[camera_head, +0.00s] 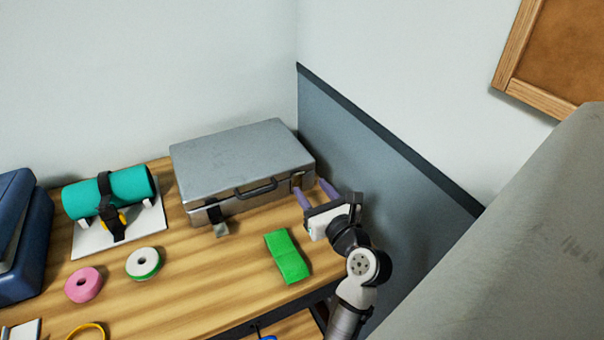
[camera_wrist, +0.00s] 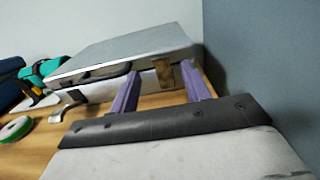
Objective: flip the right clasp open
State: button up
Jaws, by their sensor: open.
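A grey metal case (camera_head: 243,158) sits lid down at the back of the wooden table. Its right clasp (camera_head: 297,181) is a brass-coloured plate lying flat against the front face, upright across the lid seam; it also shows in the wrist view (camera_wrist: 163,70). The left clasp (camera_head: 221,229) hangs out from the front, flipped open. My gripper (camera_head: 312,187) has purple fingers, spread apart and empty. In the wrist view, the fingers (camera_wrist: 159,76) point at the case front, one on each side of the right clasp. I cannot tell whether they touch the case.
A grey-blue wall panel (camera_head: 370,150) stands close to the right of my gripper. A green cloth-like item (camera_head: 287,256) lies in front of the case. A teal roll on a white stand (camera_head: 115,193), tape rolls (camera_head: 143,263) and a blue box (camera_head: 22,240) stand left.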

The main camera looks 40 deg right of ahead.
aim_at(300, 174)
jog(key=shift+p+x, duration=0.4)
jog(key=shift+x, duration=2.4)
jog(key=shift+a, duration=0.1)
grip_shut()
